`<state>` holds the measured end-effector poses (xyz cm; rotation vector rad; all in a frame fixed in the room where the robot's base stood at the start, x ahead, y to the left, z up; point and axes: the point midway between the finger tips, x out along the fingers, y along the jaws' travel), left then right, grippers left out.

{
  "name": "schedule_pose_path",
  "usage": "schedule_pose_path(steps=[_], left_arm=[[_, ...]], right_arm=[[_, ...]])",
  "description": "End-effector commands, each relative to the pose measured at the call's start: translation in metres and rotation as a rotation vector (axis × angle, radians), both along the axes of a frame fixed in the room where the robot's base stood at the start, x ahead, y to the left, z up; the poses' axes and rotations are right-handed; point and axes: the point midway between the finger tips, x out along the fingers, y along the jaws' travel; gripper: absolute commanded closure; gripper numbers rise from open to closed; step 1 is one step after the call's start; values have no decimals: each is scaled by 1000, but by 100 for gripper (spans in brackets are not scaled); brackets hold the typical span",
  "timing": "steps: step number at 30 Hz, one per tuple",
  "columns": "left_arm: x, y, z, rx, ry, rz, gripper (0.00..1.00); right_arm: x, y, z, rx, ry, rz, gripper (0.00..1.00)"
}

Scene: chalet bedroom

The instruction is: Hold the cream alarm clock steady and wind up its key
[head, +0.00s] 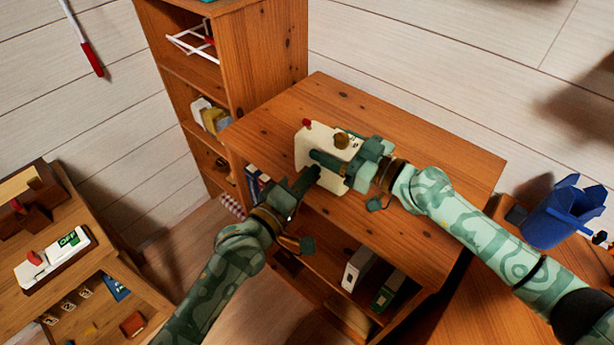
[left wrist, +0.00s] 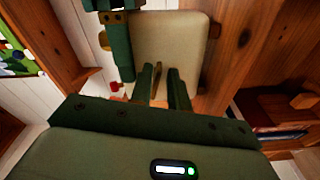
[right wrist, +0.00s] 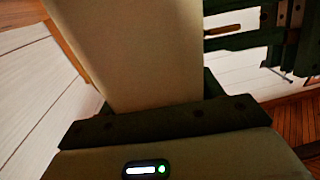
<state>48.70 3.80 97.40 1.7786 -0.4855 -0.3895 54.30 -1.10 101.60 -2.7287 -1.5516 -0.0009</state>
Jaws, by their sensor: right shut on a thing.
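The cream alarm clock (head: 312,141) stands on the wooden cabinet top, with a red button and a brass knob at its upper edge. My right gripper (head: 335,163) is shut on the clock, its fingers across the body. The clock's face is not visible in any view. My left gripper (head: 308,177) is at the clock's near side, its fingers pointing at it. In the left wrist view, the brass key (left wrist: 158,80) stands out from the clock (left wrist: 172,38) between the left fingers, which are apart. The key also shows in the right wrist view (right wrist: 222,30), with gaps to the fingers.
The cabinet top (head: 430,145) is clear around the clock. A tall shelf (head: 265,60) stands behind it at the left. Binders (head: 385,290) sit in the cabinet below my arms. A blue bin (head: 560,212) is at the right, and a small shelf with an OFF switch box (head: 52,257) at the left.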

Motion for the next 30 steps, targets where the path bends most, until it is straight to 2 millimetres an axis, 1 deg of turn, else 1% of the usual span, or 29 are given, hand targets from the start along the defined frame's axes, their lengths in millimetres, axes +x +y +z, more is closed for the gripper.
schedule_pose_path(steps=[8, 11, 14, 21, 24, 27, 30], left_arm=[[1, 1, 2, -2, -3, 2, 73], [-3, 3, 1, -2, -3, 2, 73], [-15, 10, 1, -2, -2, 2, 73], [-63, 39, 0, 1, 0, 1, 73], [-81, 49, 1, 0, 0, 0, 73], [-93, 57, 0, 0, 1, 1, 73], [-100, 61, 1, -1, -1, 1, 73]], right_arm=[[0, 1, 1, 0, -2, 2, 71], [-1, 1, 0, -1, -2, 2, 71], [-1, 1, 0, -1, -2, 3, 71], [-1, 1, 0, -1, -2, 3, 71], [-1, 1, 0, -1, -2, 3, 71], [-1, 1, 0, -1, -2, 3, 71], [-1, 1, 0, -1, -2, 3, 71]])
